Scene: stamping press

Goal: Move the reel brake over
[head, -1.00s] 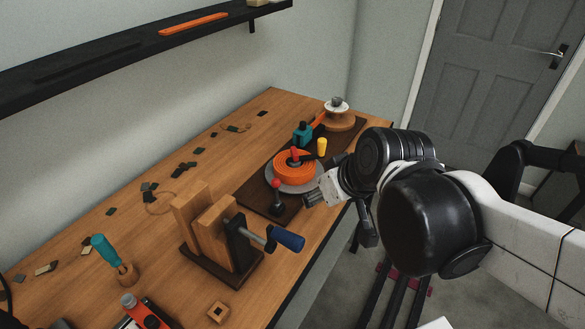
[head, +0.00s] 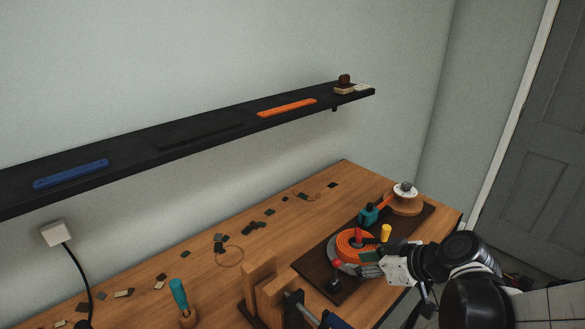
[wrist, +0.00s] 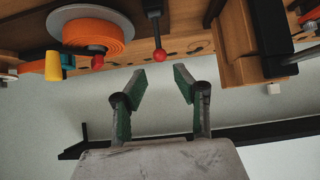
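An orange coil (head: 352,245) lies on a grey round plate on a dark board. A red peg (head: 358,236) stands at its middle and a yellow knob (head: 386,231) beside it. In front is a black lever with a red ball (head: 337,264), also in the wrist view (wrist: 160,55). I cannot tell which of these is the reel brake. My gripper (head: 366,257) is at the front right of the coil. In the wrist view its green-padded fingers (wrist: 160,84) are apart with nothing between them, and the red ball shows beyond the tips.
A teal block (head: 368,214) and a white-topped spool (head: 405,191) stand behind the coil. A wooden clamp block (head: 262,284) stands to the left. A black shelf (head: 215,128) runs along the wall above. Dark chips (head: 220,243) lie scattered on the table.

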